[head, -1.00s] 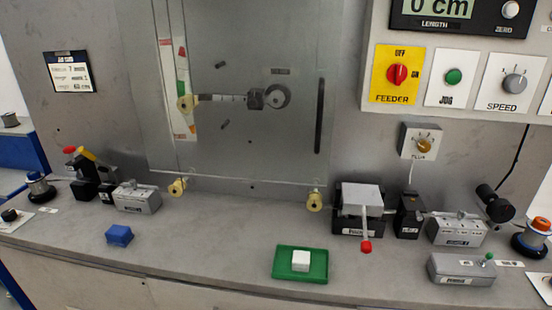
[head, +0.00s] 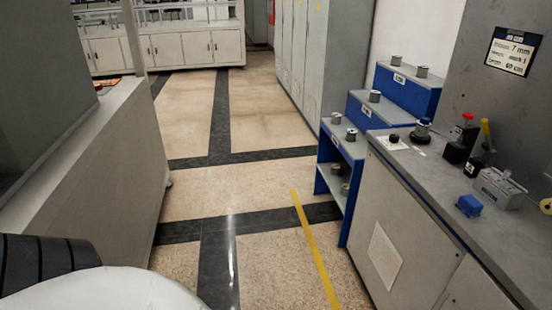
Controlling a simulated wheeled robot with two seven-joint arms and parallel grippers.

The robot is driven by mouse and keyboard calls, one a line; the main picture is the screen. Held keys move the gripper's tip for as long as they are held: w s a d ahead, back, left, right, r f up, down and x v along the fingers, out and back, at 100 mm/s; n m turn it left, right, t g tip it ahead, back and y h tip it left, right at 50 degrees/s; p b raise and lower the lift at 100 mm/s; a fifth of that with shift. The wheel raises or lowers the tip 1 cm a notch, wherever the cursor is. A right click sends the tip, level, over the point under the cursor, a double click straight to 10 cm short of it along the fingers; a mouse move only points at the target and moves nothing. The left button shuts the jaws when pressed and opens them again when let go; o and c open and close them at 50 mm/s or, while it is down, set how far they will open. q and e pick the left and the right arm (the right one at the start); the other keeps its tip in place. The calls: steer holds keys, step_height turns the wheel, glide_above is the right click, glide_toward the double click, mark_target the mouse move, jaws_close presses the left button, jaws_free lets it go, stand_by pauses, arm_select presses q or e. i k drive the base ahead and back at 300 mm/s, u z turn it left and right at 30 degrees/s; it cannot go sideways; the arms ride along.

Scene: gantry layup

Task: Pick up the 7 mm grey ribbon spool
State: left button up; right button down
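Several small grey spools stand on a blue stepped rack to the right of the aisle. Two are on the top step, one of them a grey spool (head: 396,60). Another grey spool (head: 375,96) is on the middle step. More sit on the lower shelves, such as one spool (head: 351,135) and one spool (head: 345,189). The labels on the rack are too small to read, so I cannot tell which is the 7 mm one. Neither gripper is in view.
The blue rack (head: 326,181) stands against the end of the grey machine bench (head: 440,185). A blue block (head: 469,205) lies on the bench. Grey cabinets (head: 310,50) stand behind. Another grey machine (head: 110,150) borders the left. The tiled aisle floor (head: 250,180) between is clear.

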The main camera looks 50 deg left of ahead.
mark_target(336, 168)
steer(key=u, duration=1.3)
steer(key=i, duration=0.4)
steer(key=u, duration=0.65)
steer(key=i, duration=1.8)
steer(key=z, duration=0.8)
steer(key=i, duration=0.8)
steer(key=z, duration=0.65)
